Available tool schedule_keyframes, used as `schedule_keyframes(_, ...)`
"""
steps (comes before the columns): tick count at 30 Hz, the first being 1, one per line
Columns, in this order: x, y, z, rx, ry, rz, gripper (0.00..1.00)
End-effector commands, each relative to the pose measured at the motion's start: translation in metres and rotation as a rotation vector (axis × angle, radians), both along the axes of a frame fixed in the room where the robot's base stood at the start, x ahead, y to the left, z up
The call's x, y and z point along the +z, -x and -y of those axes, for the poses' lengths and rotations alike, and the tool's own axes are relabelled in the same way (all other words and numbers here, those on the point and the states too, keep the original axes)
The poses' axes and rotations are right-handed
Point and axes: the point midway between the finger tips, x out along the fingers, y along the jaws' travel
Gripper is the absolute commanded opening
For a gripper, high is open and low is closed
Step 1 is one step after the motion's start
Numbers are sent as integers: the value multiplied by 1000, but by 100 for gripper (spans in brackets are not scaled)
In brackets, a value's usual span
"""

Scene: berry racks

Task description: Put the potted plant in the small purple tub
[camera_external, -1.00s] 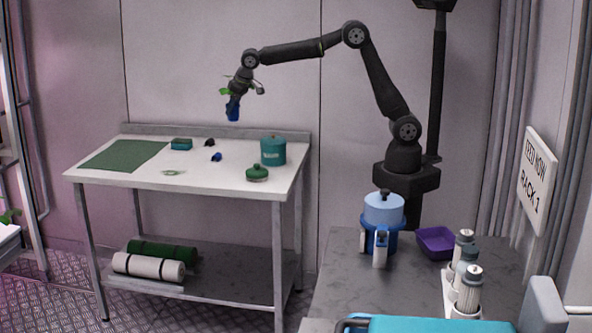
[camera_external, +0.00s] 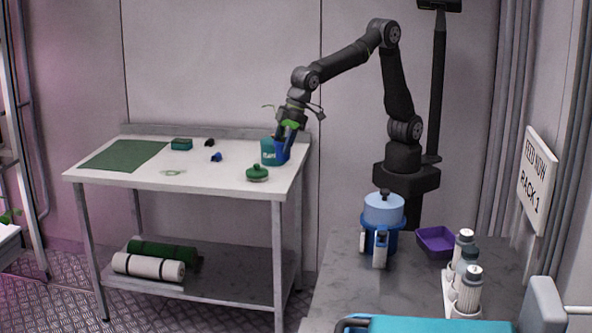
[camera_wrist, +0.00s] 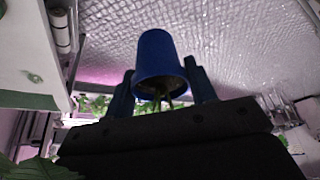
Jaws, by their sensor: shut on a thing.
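My gripper (camera_external: 290,132) is shut on the potted plant, a blue pot (camera_external: 282,150) with green leaves (camera_external: 291,124). In the external view the pot is in front of the teal canister near the right end of the white table, and it looks held above the tabletop. In the wrist view the blue pot (camera_wrist: 160,58) is between the two fingers (camera_wrist: 160,85), with its stems toward the gripper. The small purple tub (camera_external: 436,241) stands on the grey counter at right, apart from my gripper.
The teal canister (camera_external: 268,151) and a green lidded item (camera_external: 257,173) are on the white table (camera_external: 130,176). A blue jug (camera_external: 381,236) stands left of the tub, and several white bottles (camera_external: 465,275) stand in front of it. A sign (camera_external: 537,180) is at right.

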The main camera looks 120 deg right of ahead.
Motion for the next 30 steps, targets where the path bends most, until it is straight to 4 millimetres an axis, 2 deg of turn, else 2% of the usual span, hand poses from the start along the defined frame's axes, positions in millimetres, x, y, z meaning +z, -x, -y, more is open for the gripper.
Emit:
schedule_keyframes(1,0,7,-28,47,0,0,27)
schedule_keyframes(3,0,17,-61,101,0,0,27)
schedule_keyframes(8,0,46,-132,225,-1,0,27)
schedule_keyframes(15,0,105,-229,413,-1,0,27)
schedule_keyframes(20,-1,153,-285,537,-1,1,27)
schedule_keyframes(24,-1,200,-329,646,0,0,27)
schedule_keyframes(30,-2,257,-370,767,0,0,27)
